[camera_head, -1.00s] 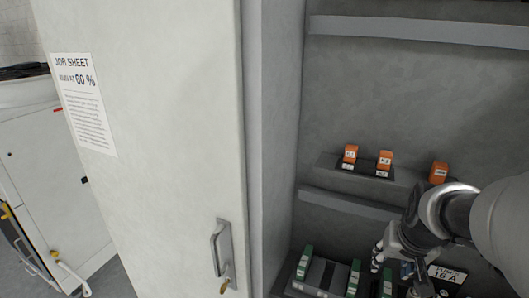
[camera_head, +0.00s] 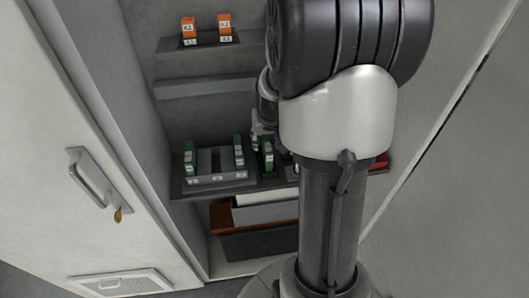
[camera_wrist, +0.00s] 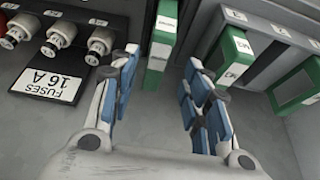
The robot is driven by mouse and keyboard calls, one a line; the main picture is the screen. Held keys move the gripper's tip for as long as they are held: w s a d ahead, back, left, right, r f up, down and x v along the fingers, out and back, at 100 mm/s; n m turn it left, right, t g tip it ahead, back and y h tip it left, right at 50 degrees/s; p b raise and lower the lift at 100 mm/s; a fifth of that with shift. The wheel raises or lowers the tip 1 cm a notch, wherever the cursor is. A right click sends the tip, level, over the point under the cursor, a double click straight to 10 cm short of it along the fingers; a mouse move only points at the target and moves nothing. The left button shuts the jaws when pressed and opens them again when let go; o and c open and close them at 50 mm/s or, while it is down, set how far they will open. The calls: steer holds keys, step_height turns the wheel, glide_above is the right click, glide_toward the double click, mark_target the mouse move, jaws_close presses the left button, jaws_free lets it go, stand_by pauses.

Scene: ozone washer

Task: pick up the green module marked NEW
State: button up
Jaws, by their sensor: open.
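A green module (camera_wrist: 160,50) with a white label stands alone in the wrist view, beyond and between my fingertips; its label is too blurred to read surely as NEW. It also shows in the head view (camera_head: 268,159), right of the grey rack. My gripper (camera_wrist: 160,72) is open and empty, its blue-padded fingers apart and pointing toward this module. In the head view my arm hides most of the gripper. Two other green modules stand in the rack, at its left end (camera_head: 189,160) and right end (camera_head: 239,153); both also have white labels.
The grey rack (camera_head: 214,181) sits left of the lone module. In the wrist view, white fuses (camera_wrist: 60,35) and a "FUSES 16 A" plate (camera_wrist: 50,82) lie to the left. Orange modules (camera_head: 188,29) stand on the shelf above. The open cabinet door (camera_head: 60,170) is at the left.

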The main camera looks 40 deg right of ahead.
mark_target(267, 143)
steer(key=shift+d+b+x, duration=0.1)
steer(key=shift+b+x, duration=0.4)
steer(key=shift+x, duration=0.8)
steer(key=shift+d+b+x, duration=0.15)
steer(key=shift+b+x, duration=0.35)
steer(key=shift+x, duration=0.75)
steer(key=shift+f, duration=0.25)
steer(key=shift+c, duration=0.5)
jaws_close()
